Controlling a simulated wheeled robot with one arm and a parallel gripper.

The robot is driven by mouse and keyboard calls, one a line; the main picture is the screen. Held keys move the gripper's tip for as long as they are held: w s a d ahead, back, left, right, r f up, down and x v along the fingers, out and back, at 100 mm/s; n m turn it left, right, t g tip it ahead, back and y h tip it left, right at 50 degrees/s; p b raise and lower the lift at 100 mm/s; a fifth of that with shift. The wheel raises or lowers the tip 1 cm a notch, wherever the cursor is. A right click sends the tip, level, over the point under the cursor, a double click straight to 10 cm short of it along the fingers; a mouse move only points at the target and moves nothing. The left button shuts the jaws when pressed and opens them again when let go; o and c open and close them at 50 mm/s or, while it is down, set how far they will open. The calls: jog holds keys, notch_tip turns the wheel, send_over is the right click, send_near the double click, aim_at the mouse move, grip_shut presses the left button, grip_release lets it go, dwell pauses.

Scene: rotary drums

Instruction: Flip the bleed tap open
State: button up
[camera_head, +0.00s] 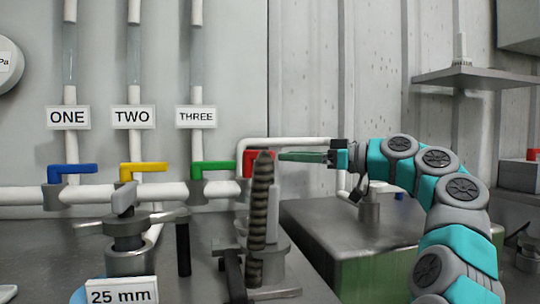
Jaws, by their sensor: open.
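A row of taps sits on a white pipe along the back wall. The tap at the right end has a red handle (249,158); no visible label names it as the bleed tap. A dark ribbed rod hides part of this handle and its body. My gripper (283,156) reaches in from the right with green fingers pointing left. Its fingertips are at the red handle's right side in the picture. The fingers are seen edge-on, and I cannot tell whether they touch the handle. Nothing shows between them.
Blue (72,169), yellow (142,167) and green (212,167) tap handles stand left, below signs ONE, TWO and THREE. The ribbed rod (258,215) stands upright in front. A metal clamp fitting (128,235) is front left. A steel-topped box (335,235) lies below my arm.

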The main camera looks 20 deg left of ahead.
aim_at(274, 155)
jog(key=a, duration=0.2)
jog(key=a+p, duration=0.1)
jog(key=a, duration=0.4)
jog(key=shift+w+a+p, duration=0.3)
jog(key=shift+w, duration=0.1)
jog(key=shift+c, duration=0.4)
grip_shut()
dwell(0.6)
